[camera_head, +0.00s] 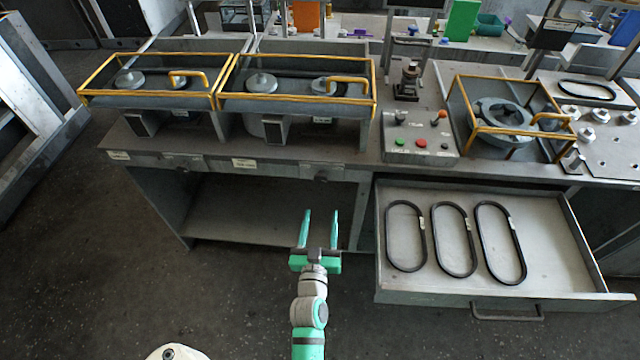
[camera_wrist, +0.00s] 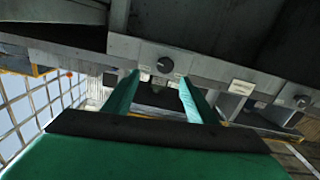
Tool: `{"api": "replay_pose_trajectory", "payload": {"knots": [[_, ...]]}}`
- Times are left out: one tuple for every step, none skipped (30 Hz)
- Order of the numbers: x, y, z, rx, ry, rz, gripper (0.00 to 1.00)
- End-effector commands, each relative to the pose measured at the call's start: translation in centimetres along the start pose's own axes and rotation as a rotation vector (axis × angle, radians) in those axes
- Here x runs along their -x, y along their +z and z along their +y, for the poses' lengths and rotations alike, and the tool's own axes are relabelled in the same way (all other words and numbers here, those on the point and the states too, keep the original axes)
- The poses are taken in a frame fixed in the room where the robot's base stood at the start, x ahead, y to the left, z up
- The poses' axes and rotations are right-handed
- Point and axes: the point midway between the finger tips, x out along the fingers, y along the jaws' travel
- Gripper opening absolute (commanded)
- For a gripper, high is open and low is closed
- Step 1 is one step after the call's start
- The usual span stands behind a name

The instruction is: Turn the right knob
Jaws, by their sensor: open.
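The right knob (camera_head: 321,178) is a small dark round knob on the front edge of the workbench, beside the open drawer. In the wrist view the dark knob (camera_wrist: 165,65) sits on a grey plate, just beyond and between the fingertips. My gripper (camera_head: 320,213) is open and empty, its two green fingers pointing at the bench front below that knob in the head view. The fingers (camera_wrist: 158,80) show apart in the wrist view, with no visible contact with the knob. Another knob (camera_head: 183,167) is farther left on the bench front; a second knob (camera_wrist: 302,100) shows in the wrist view.
An open drawer (camera_head: 545,290) with three black belts (camera_head: 454,240) juts out to the right of my gripper. Yellow-framed guards (camera_head: 300,98) and a button panel (camera_head: 420,150) stand on the bench top. An open shelf space (camera_head: 260,215) lies under the bench.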

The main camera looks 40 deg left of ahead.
Motion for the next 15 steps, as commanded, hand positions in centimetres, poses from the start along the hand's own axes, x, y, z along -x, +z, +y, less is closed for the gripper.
{"api": "replay_pose_trajectory", "payload": {"knots": [[-0.8, -0.4, -0.7, 0.002, -0.009, 0.007, 0.52], [-1.1, -0.5, -0.9, 0.002, -0.011, 0.009, 0.52], [-1.4, -0.7, -1.1, 0.002, -0.013, 0.011, 0.52], [-1.6, -0.8, -1.2, 0.002, -0.015, 0.012, 0.52], [-1.7, -0.8, -1.3, 0.002, -0.015, 0.012, 0.52], [-1.9, -0.8, -1.3, 0.002, -0.016, 0.013, 0.52], [-2.1, -0.8, -1.4, 0.002, -0.017, 0.013, 0.52], [-2.3, -0.9, -1.4, 0.003, -0.017, 0.013, 0.52], [-2.7, -0.9, -1.3, 0.003, -0.017, 0.014, 0.52], [-3.0, -0.9, -1.3, 0.003, -0.016, 0.014, 0.52], [-3.4, -0.9, -1.3, 0.003, -0.016, 0.014, 0.52], [-4.0, -0.9, -1.4, 0.003, -0.017, 0.015, 0.52], [-4.4, -1.0, -1.4, 0.003, -0.017, 0.015, 0.52], [-4.9, -0.9, -1.4, 0.003, -0.017, 0.015, 0.52], [-5.6, -1.0, -1.4, 0.004, -0.016, 0.016, 0.52]]}}
